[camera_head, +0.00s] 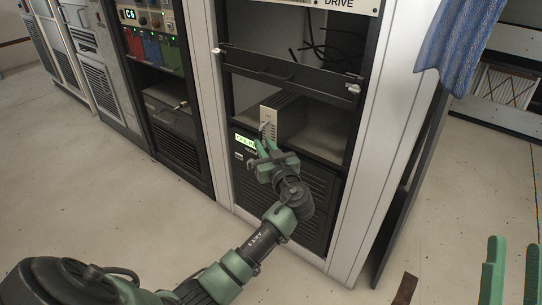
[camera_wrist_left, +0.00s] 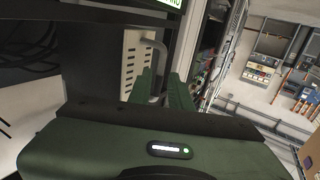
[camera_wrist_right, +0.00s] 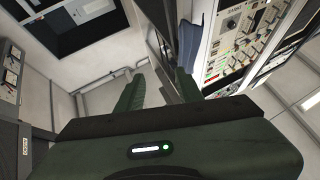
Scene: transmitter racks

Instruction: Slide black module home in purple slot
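The black module (camera_head: 288,112) is a dark box with a beige, perforated front plate. It sits on a shelf in the open bay of the middle rack. In the left wrist view, the front plate (camera_wrist_left: 134,58) carries a grey U-shaped handle (camera_wrist_left: 153,46). My left gripper (camera_head: 264,147) is at the front plate. My right gripper (camera_head: 512,268) is open and empty at lower right, away from the rack. I cannot make out a purple slot.
A bay in the left rack holds red, blue and green modules (camera_head: 153,48). A black bar (camera_head: 285,72) crosses the bay above the black module. A lit green display (camera_head: 244,140) is below the shelf. Blue cloth (camera_head: 458,40) hangs at right. The floor (camera_head: 130,200) in front is mostly clear.

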